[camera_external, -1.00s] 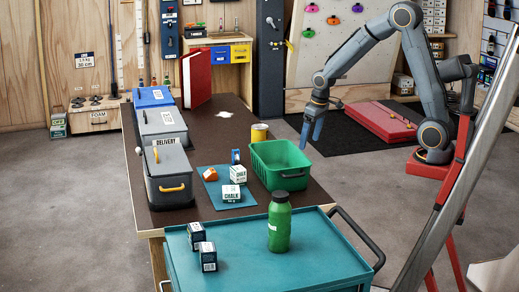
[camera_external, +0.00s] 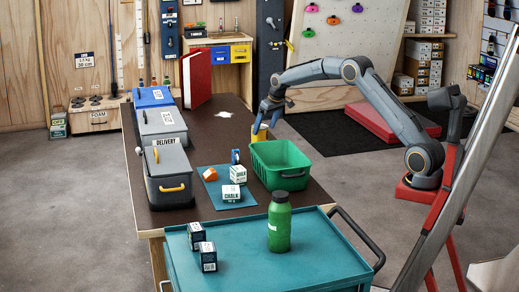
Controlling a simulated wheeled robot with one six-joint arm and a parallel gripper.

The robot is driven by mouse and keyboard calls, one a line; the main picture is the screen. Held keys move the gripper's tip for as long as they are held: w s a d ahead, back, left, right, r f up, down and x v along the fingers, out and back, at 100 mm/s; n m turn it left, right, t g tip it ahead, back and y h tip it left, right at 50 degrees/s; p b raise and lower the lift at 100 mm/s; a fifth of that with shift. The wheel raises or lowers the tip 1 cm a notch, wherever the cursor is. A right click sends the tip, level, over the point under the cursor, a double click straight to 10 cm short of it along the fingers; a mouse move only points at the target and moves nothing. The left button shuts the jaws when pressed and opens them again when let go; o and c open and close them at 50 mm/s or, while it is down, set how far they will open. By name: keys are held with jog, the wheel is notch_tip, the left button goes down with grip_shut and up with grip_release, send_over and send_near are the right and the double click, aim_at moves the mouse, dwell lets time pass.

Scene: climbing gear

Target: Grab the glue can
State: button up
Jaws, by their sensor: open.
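A small yellow can (camera_external: 260,136), which looks like the glue can, stands on the dark table top (camera_external: 222,160) just behind the green bin. Its upper part is partly hidden by my gripper (camera_external: 265,121). My gripper points down at the can with its jaws open. The fingertips reach about the can's top; I cannot tell whether they are around it or just above it, or whether they touch it.
The green bin (camera_external: 280,154) stands close in front of the can. A blue mat (camera_external: 213,203) with chalk boxes, lidded boxes (camera_external: 168,167) and a red binder (camera_external: 196,78) are also on the table. A teal cart (camera_external: 240,262) with a green bottle (camera_external: 279,222) is in front.

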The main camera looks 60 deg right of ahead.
aim_at(260, 134)
jog(key=shift+w+p+x, duration=0.2)
jog(key=shift+p+x, duration=0.05)
jog(key=shift+x, duration=1.3)
jog(key=shift+w+p+x, duration=0.2)
jog(key=shift+p+x, duration=0.05)
jog(key=shift+x, duration=1.25)
jog(key=shift+r, duration=0.2)
jog(key=shift+r, duration=0.1)
jog(key=c, duration=1.6)
